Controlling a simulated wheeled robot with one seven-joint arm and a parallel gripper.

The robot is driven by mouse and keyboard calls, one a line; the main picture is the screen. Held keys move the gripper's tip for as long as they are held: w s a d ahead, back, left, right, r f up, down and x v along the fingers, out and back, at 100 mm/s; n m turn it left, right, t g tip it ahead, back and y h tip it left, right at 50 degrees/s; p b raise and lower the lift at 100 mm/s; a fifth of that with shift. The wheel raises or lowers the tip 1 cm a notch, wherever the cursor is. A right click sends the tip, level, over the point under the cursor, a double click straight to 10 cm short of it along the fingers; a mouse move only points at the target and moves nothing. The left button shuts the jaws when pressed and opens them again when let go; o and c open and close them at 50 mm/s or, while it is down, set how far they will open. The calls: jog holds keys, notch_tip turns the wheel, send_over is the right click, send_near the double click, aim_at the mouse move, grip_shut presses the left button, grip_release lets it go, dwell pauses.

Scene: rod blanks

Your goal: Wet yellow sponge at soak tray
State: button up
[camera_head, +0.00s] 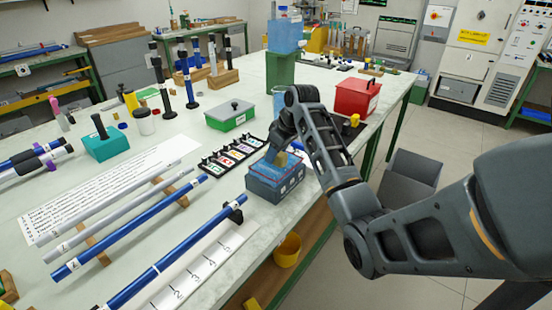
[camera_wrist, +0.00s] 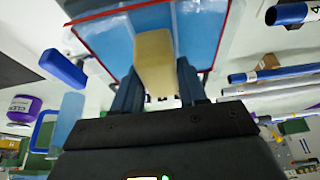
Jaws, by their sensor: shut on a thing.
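The yellow sponge (camera_wrist: 154,62) is between the two fingers of my gripper (camera_wrist: 157,85) in the wrist view, and the fingers are shut on it. In the head view a small part of the sponge (camera_head: 281,158) shows under my gripper (camera_head: 274,153). The soak tray (camera_head: 274,185) is a blue-grey box near the table's right edge. In the wrist view the blue interior and red rim line of the soak tray (camera_wrist: 104,37) lie behind the sponge. The sponge is over or in the tray; its contact with the water cannot be told.
A row of small labelled cards (camera_head: 232,155) lies left of the tray. A green box (camera_head: 230,116) and a red box (camera_head: 357,97) stand farther back. Blue and grey rods (camera_head: 130,235) lie at the front left. A yellow bucket (camera_head: 287,250) is below the table edge.

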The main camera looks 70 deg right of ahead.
jog(key=shift+r+p, duration=1.2)
jog(key=shift+r, duration=1.15)
jog(key=shift+r, duration=0.1)
jog(key=shift+r, duration=1.9)
